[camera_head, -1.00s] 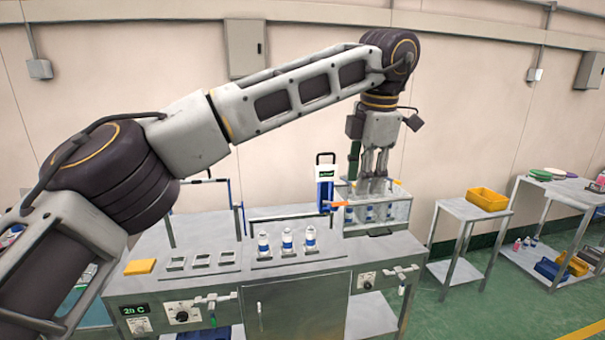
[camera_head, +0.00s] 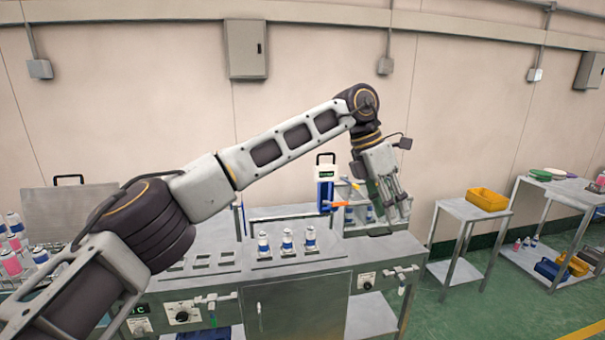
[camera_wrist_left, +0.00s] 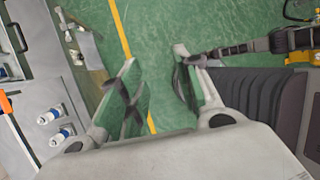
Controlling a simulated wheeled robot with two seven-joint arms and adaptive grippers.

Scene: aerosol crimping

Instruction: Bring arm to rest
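My left arm reaches in from the left across the bench in the head view. Its gripper (camera_head: 394,208) hangs at the bench's right end, in front of the bottle rack, fingers tilted down and to the right. In the left wrist view the left gripper's two fingers (camera_wrist_left: 157,88) stand apart with only green floor between them, so it is open and empty. My right gripper does not show in the head view.
The metal bench (camera_head: 300,290) carries several blue-banded bottles and a blue-and-white device (camera_head: 325,187) with an orange handle, close to the gripper. A side table with a yellow bin (camera_head: 487,199) stands at right. Green floor (camera_head: 450,318) is clear between.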

